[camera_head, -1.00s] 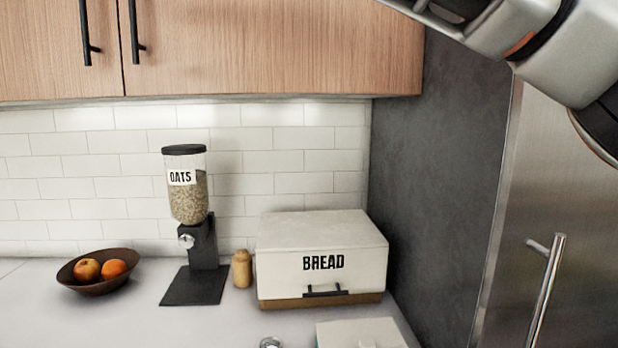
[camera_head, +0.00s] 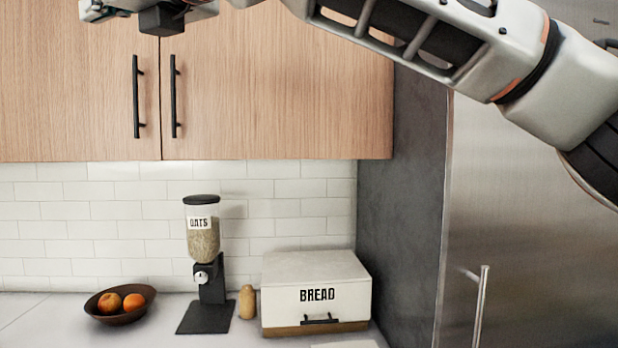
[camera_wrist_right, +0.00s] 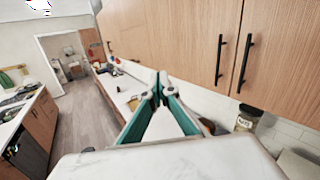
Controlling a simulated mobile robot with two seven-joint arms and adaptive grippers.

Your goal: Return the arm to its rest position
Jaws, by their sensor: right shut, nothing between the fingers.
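My right arm comes in from the upper right of the head view and stretches left in front of the wall cabinets. My right gripper (camera_head: 93,9) is at the top left edge of that view, partly cut off. In the right wrist view the gripper (camera_wrist_right: 159,82) shows its teal-lined fingers meeting at the tips, shut with nothing between them. My left gripper is in neither view.
Wooden cabinets (camera_head: 270,90) with black handles are behind the arm. Below stand a fruit bowl (camera_head: 120,315), an oats dispenser (camera_head: 203,240), a small wooden shaker (camera_head: 247,302) and a bread box (camera_head: 316,290). A steel fridge (camera_head: 530,240) is at the right.

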